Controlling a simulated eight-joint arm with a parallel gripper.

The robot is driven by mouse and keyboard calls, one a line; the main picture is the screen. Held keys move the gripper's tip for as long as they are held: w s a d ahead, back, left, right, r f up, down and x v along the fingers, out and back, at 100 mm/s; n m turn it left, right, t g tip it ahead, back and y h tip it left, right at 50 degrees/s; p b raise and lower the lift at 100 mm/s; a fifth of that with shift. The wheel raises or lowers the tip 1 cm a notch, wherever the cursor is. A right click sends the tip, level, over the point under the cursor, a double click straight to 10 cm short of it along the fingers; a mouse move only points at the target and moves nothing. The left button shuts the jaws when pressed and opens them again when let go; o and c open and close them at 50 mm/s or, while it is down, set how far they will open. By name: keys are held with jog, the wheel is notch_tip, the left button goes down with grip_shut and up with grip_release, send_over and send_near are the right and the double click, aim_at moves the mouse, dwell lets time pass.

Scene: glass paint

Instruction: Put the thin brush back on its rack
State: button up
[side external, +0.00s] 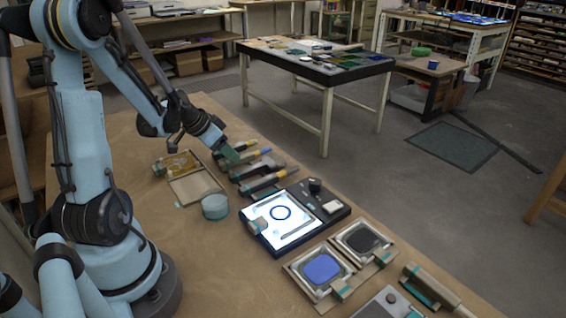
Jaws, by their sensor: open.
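My gripper (229,154) is at the end of the arm, pointing down over the left end of the tool rack (262,181). Its fingertips are small and partly merge with the rack, but it looks open. The rack holds several tools lying side by side, some with yellow and blue parts (252,154). I cannot tell for sure which of them is the thin brush, or whether my fingers touch one. A thin grey stick-like shape (298,229) lies on the lit panel; I cannot tell what it is.
Framed blue (321,269) and black (363,240) pads lie at the front right. Bare table is at front left.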

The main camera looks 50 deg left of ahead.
jog(key=v, duration=0.8)
jog(key=w+d+r, duration=0.1)
jog(key=d, duration=1.1)
jog(key=d+r, duration=0.2)
jog(key=d, duration=1)
jog(key=shift+w+d+t, duration=0.3)
jog(key=shift+w+d, duration=0.05)
jog(key=shift+w, duration=0.05)
